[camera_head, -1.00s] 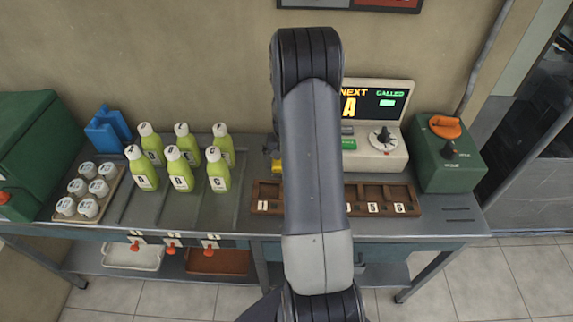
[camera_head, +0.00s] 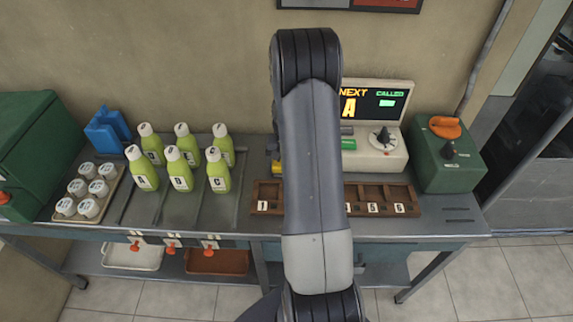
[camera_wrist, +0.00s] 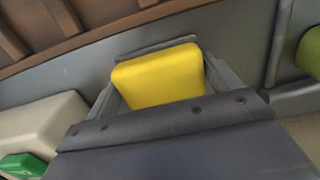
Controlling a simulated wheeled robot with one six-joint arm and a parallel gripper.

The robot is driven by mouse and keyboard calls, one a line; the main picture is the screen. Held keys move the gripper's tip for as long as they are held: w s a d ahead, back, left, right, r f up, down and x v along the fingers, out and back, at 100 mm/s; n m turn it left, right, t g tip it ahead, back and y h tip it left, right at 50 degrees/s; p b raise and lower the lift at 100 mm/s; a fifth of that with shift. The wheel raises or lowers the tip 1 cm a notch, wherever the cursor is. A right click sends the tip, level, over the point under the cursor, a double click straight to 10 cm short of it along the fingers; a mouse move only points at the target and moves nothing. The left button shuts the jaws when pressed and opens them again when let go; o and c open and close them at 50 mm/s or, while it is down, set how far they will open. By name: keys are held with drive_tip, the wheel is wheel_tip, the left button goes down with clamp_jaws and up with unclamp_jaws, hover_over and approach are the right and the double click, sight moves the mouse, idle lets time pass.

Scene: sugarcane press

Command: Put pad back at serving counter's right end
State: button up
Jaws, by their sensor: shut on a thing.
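My gripper (camera_wrist: 165,78) is shut on a yellow pad (camera_wrist: 160,76), which sits between its fingers in the wrist view. In the head view only a small yellow edge of the pad (camera_head: 277,168) shows left of my arm, behind the slotted wooden rack; the arm hides most of my gripper. The pad is over the serving counter (camera_head: 455,228), between the bottles and the display console. I cannot tell whether it touches the counter. The counter's right end holds a green box (camera_head: 450,170) with an orange top piece, with bare surface in front of it.
The cream console (camera_head: 378,155) and the numbered wooden rack (camera_head: 382,194) stand near the pad. Several green bottles (camera_head: 181,172) stand to the left, beside a tray of cups (camera_head: 70,190) and a blue holder (camera_head: 106,130). The wall is close behind.

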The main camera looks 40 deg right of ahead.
wheel_tip(320, 180, up, 10)
drive_tip(key=shift+r+b, duration=0.1)
drive_tip(key=shift+b, duration=0.3)
